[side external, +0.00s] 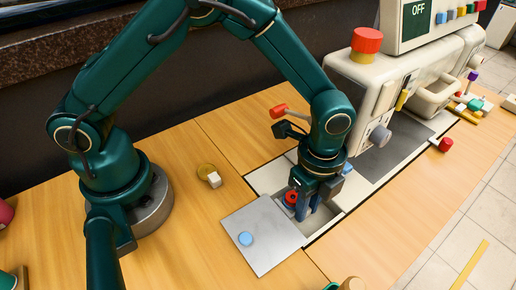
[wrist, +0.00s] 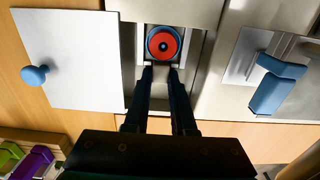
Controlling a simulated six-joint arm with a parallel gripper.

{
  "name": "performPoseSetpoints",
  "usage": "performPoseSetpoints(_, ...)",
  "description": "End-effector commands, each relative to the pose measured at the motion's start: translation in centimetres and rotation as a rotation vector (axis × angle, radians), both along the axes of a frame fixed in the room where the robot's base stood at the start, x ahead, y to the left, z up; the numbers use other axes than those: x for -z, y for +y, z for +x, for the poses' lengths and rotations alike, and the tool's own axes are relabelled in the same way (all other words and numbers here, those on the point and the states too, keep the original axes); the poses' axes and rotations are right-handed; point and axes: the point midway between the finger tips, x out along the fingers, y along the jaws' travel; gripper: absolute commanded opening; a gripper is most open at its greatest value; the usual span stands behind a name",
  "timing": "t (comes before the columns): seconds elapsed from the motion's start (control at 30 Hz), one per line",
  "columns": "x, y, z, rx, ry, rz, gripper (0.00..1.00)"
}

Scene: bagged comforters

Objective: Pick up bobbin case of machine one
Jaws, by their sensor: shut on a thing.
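The bobbin case (wrist: 163,43), a red disc with a dark centre and blue rim, shows in the wrist view over the opening in the machine bed. It also shows in the side view as a red ring (side external: 291,198) beside my fingers. My gripper (side external: 303,212) points down into the opening. In the wrist view my gripper's (wrist: 161,72) two dark fingertips are at the near edge of the case, closed on its pale end piece. How far the case is above the bottom of the opening is hard to tell.
A grey cover plate (side external: 262,236) with a blue knob (side external: 246,239) lies beside the opening. The sewing machine (side external: 362,85) stands behind right; its screen (side external: 416,20) reads OFF. A red-tipped lever (side external: 279,111) stands near my wrist. A gold disc and white piece (side external: 214,179) lie on the table.

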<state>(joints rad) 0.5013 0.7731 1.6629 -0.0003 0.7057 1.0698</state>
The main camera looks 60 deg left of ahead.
Motion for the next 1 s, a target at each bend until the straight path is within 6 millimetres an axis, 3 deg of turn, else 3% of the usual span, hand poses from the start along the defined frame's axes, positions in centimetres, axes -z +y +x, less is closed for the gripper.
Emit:
performPoseSetpoints(0.17, -1.2, 0.0, 0.1, 0.000, -0.003, -0.002, 0.00)
performPoseSetpoints(0.6, -9.0, -0.1, 0.1, 0.000, -0.005, -0.003, 0.00)
performPoseSetpoints(1.0, -10.0, 0.0, 0.0, 0.000, 0.000, 0.000, 0.00)
